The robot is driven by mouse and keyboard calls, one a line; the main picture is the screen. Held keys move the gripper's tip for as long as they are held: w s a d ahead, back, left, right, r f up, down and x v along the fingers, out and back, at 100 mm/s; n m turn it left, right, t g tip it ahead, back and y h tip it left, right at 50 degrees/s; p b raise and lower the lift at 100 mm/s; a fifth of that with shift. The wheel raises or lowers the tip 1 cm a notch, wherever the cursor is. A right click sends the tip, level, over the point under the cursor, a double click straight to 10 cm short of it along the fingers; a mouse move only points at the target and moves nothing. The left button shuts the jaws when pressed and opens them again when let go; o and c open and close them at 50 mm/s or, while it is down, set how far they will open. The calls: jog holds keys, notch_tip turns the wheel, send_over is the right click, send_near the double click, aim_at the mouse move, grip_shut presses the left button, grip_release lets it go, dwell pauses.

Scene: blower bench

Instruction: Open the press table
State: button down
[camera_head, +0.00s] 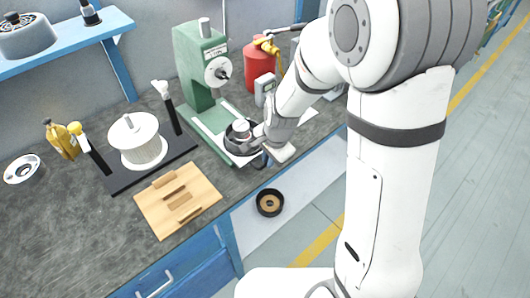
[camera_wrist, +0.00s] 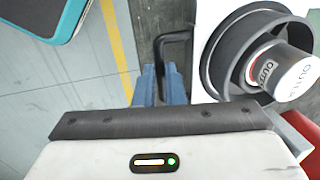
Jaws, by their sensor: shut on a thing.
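The green press (camera_head: 192,65) stands at the back of the bench. Its pale press table (camera_head: 215,142) lies at its foot and reaches the bench's front edge. A dark round dish sits on the table, with a part marked "OUTER" (camera_wrist: 292,76) standing in it, also seen in the wrist view. A black looped handle (camera_wrist: 172,38) sticks out beside the table. My gripper (camera_wrist: 159,75) is shut on this handle with its blue fingers. In the head view my gripper (camera_head: 266,152) is at the table's front end and partly hides it.
A white drum (camera_head: 138,138) stands on a black base between two posts. A red canister (camera_head: 260,66) is right of the press. A black ring (camera_head: 270,203) lies below the bench edge.

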jog(key=c, duration=1.5)
grip_release()
jog(key=shift+w, duration=0.15)
notch_tip(320, 180, up, 8)
jog(key=s+d, duration=0.1)
jog(key=shift+f, duration=0.15)
jog(key=shift+s, duration=0.1)
jog(key=s+d+r+n, duration=0.4)
jog(key=s+d, duration=0.3)
jog(key=s+d+r+n+t+h, duration=0.1)
jog(key=s+d+r+n, duration=0.4)
jog(key=s+d, duration=0.2)
jog(key=shift+d+r+n+h, duration=0.2)
jog(key=shift+r+n+h, duration=0.1)
